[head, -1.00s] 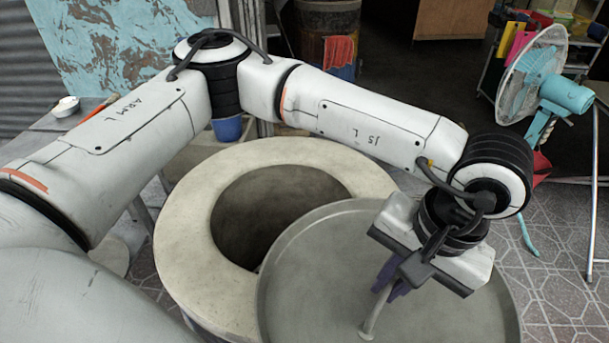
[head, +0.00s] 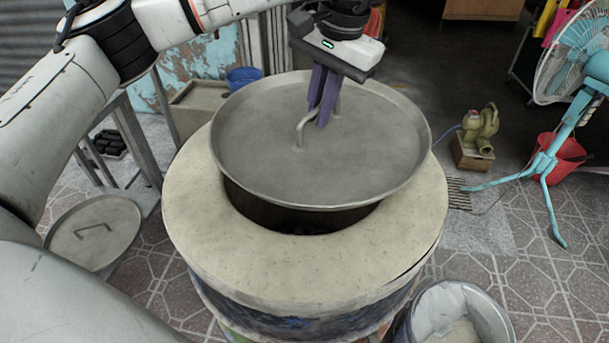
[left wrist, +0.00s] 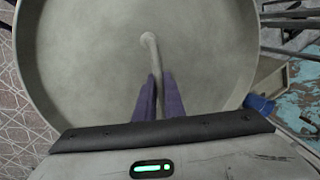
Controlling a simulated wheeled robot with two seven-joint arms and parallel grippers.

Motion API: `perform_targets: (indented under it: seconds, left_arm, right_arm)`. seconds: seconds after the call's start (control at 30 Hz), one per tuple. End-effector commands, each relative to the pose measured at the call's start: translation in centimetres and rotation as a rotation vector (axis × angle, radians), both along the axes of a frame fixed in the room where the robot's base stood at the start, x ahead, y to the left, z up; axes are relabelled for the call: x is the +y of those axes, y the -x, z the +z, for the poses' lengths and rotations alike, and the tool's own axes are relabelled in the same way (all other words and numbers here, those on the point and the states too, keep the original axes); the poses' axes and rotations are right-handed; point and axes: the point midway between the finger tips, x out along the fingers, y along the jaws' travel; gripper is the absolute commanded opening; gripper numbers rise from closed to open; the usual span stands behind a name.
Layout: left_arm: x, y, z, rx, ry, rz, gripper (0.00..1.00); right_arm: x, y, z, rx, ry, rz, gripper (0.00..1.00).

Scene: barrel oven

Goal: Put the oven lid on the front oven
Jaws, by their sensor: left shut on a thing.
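The round grey oven lid (head: 250,140) hangs over the mouth of the front oven, a barrel with a wide cream stone rim (head: 400,235). My left gripper (head: 318,118) is shut on the lid's bar handle (head: 301,132) from above. In the left wrist view, the purple fingers (left wrist: 159,98) close around the handle, with the lid (left wrist: 90,60) filling most of the picture. In the head view, the dark opening (head: 300,215) shows below the lid's near edge, so the lid's front is above the rim. Whether its far edge touches the rim is hidden. My right gripper is not in view.
A second lid (head: 92,232) leans low at the left. A bucket (head: 455,315) stands at the oven's front right. A small blower (head: 480,130), a red bucket (head: 562,158) and a turquoise fan (head: 570,75) stand at the right. A blue pot (head: 243,77) is behind.

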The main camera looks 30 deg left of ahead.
Motion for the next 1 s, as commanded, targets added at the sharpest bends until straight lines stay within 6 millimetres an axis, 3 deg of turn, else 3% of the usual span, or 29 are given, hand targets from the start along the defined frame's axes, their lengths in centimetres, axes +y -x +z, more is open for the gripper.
perform_targets:
  seconds: [0.1,0.23,0.53,1.0]
  left_arm:
    - [2.3,-0.8,0.1,0.006,0.006,-0.01,0.0]
    - [3.2,-0.9,-0.1,0.014,0.007,-0.019,0.0]
    - [3.3,-0.9,-4.8,0.018,0.006,-0.022,0.0]
    - [3.3,-0.9,-9.6,0.014,0.006,-0.021,0.0]
  right_arm:
    - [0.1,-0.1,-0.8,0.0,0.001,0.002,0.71]
    - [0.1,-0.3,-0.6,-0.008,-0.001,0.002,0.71]
    - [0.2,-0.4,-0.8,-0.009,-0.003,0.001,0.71]
    - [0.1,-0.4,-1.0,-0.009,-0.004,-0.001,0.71]
